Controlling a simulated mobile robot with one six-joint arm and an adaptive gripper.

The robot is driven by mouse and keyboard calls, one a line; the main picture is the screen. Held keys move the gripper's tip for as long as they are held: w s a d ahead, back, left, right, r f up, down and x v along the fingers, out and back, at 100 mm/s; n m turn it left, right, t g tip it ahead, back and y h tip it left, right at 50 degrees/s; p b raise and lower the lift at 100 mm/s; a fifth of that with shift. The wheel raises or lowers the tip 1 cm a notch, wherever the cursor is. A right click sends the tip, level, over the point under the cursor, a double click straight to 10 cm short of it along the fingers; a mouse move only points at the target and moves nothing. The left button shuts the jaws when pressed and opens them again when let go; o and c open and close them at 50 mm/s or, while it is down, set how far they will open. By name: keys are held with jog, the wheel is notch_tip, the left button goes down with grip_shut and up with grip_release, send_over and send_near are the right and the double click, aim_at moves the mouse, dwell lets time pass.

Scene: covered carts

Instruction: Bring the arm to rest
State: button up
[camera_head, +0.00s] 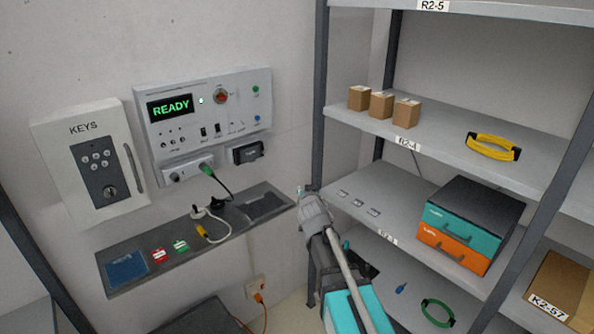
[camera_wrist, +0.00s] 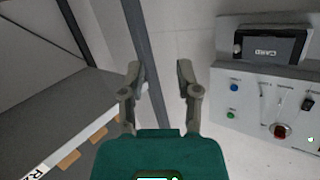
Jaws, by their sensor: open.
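My arm reaches up from the bottom centre in the head view, and my gripper (camera_head: 302,190) is at its upper end, in front of the gap between the wall ledge and the shelf rack. In the wrist view the two fingers of my gripper (camera_wrist: 158,75) stand apart with nothing between them. A dark rack post (camera_wrist: 148,60) shows behind that gap. The head view shows the fingers only small, with no held thing visible.
A control panel (camera_head: 240,112) reading READY and a KEYS box (camera_head: 65,150) hang on the wall. Below is a dark ledge (camera_head: 130,250) with cables and small items. At right, a shelf rack (camera_head: 318,100) holds cartons, a yellow coil (camera_head: 492,147) and a teal-orange drawer box (camera_head: 450,247).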

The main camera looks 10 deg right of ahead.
jog(key=s+d+f+g, duration=0.1)
jog(key=s+f+g, duration=0.3)
jog(key=s, duration=0.5)
jog(key=s+d+f+n+g, duration=0.1)
jog(key=s+f+g, duration=0.4)
jog(key=s, duration=0.5)
jog(key=s+d+f+n+g, duration=0.1)
jog(key=s+d+f+g, duration=0.2)
jog(key=s, duration=0.6)
notch_tip(320, 180, down, 2)
jog(key=g, duration=0.3)
jog(key=shift+s+d+y, duration=0.15)
jog(key=shift+s+y, duration=0.15)
jog(key=shift+f, duration=0.1)
